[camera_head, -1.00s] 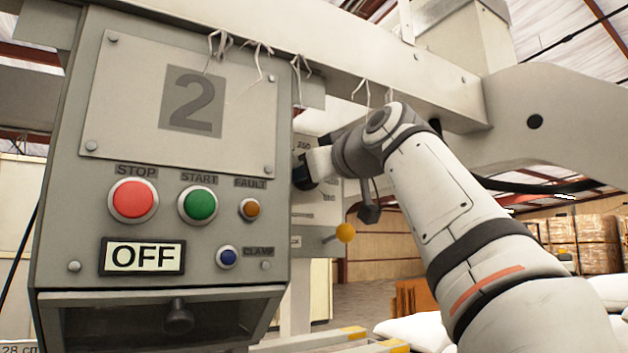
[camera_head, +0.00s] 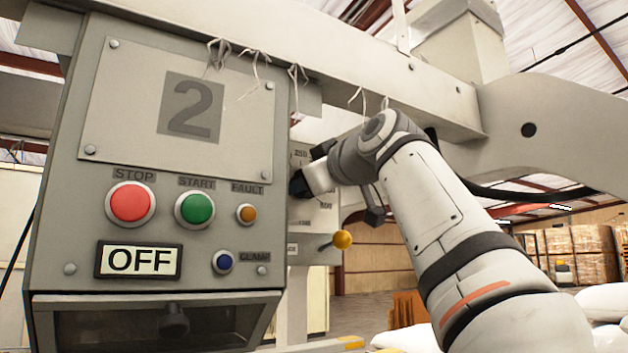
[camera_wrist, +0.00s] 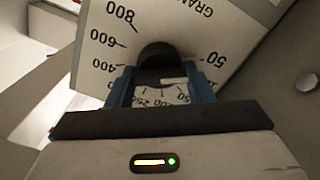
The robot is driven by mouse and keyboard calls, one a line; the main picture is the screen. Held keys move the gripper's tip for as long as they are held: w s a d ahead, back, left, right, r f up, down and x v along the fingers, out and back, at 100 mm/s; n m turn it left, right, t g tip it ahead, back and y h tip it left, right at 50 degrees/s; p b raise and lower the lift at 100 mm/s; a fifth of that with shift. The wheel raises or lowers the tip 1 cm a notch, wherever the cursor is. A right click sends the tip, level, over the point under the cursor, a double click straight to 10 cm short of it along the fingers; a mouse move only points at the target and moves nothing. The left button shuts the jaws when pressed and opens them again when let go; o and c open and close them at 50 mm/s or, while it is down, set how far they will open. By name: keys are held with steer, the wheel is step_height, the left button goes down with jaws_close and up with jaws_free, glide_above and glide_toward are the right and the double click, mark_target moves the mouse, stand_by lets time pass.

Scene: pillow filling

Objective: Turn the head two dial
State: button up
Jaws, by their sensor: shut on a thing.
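The dial is a dark round knob (camera_wrist: 158,54) on a white scale plate (camera_wrist: 205,30) with gram marks such as 800, 600, 400 and 50. In the wrist view my gripper (camera_wrist: 160,76) has its blue fingers on either side of the knob and is shut on it. The pointer's setting is hard to read, partly hidden by the fingers. In the head view my gripper (camera_head: 303,185) reaches the plate (camera_head: 298,217) from the right, and the knob is mostly hidden there. The head two control box (camera_head: 190,175) bears a big 2 and an OFF display (camera_head: 139,260).
STOP (camera_head: 130,204), START (camera_head: 194,209), FAULT (camera_head: 246,214) and CLAMP (camera_head: 223,262) buttons are on the box face, left of my gripper. A yellow-knobbed lever (camera_head: 342,239) sticks out just below my wrist. A beam (camera_head: 330,65) with hanging threads runs above.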

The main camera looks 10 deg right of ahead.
steer(key=o, duration=0.8)
steer(key=shift+w+f, duration=0.15)
steer(key=shift+w, duration=0.1)
steer(key=shift+c, duration=0.2)
steer(key=shift+o, duration=1)
steer(key=shift+s, duration=0.15)
steer(key=b+v, duration=0.2)
steer(key=v, duration=0.5)
steer(key=shift+s+d, duration=0.15)
steer(key=shift+s, duration=0.2)
